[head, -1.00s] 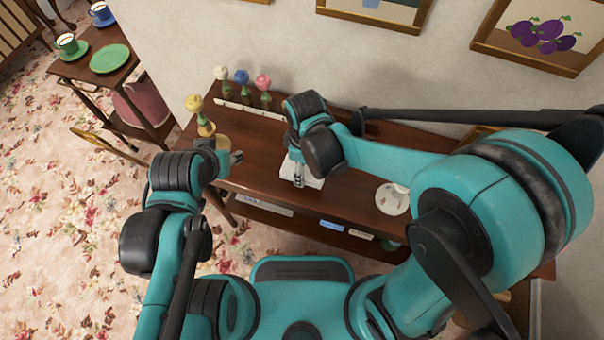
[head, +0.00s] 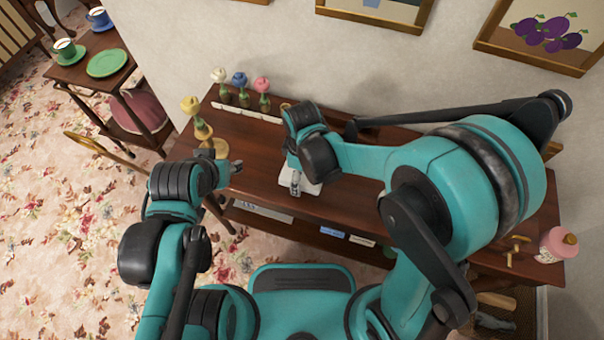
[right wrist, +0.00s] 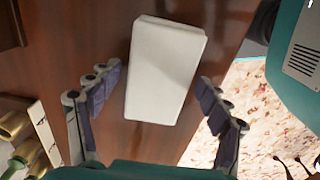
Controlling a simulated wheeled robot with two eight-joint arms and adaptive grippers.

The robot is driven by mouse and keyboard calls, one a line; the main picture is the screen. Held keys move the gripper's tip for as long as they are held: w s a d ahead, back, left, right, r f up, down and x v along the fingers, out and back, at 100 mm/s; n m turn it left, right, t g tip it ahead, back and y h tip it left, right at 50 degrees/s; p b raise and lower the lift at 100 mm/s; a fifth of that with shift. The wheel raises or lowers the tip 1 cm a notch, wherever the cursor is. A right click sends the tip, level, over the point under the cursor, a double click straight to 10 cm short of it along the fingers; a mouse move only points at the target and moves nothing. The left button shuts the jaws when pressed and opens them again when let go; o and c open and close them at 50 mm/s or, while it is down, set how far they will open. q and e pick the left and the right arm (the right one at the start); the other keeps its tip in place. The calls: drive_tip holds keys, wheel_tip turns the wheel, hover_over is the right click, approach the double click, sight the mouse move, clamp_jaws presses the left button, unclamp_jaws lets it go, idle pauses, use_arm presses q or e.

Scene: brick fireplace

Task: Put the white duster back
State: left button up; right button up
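A white block with rounded corners (right wrist: 165,70), the likely white duster, lies flat on the dark wooden table (head: 345,205). In the head view, my right gripper (head: 295,183) covers part of the block (head: 311,187). In the right wrist view, my right gripper (right wrist: 155,85) is open. Its fingers are on either side of the block, with gaps showing on both sides. My left gripper (head: 236,166) is over the table's left end, away from the block. Its finger opening is too small to judge.
White (head: 219,75), blue (head: 240,79), pink (head: 262,84) and yellow (head: 190,104) flower-like heads stand at the table's left, by a white strip (head: 252,112). A pink bottle (head: 557,246) stands at its right end. A side table with a green plate (head: 107,63) is far left.

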use_arm(q)
wheel_tip(320, 180, up, 5)
drive_tip(key=p, duration=0.5)
use_arm(e)
wheel_tip(320, 180, up, 12)
idle(0.4)
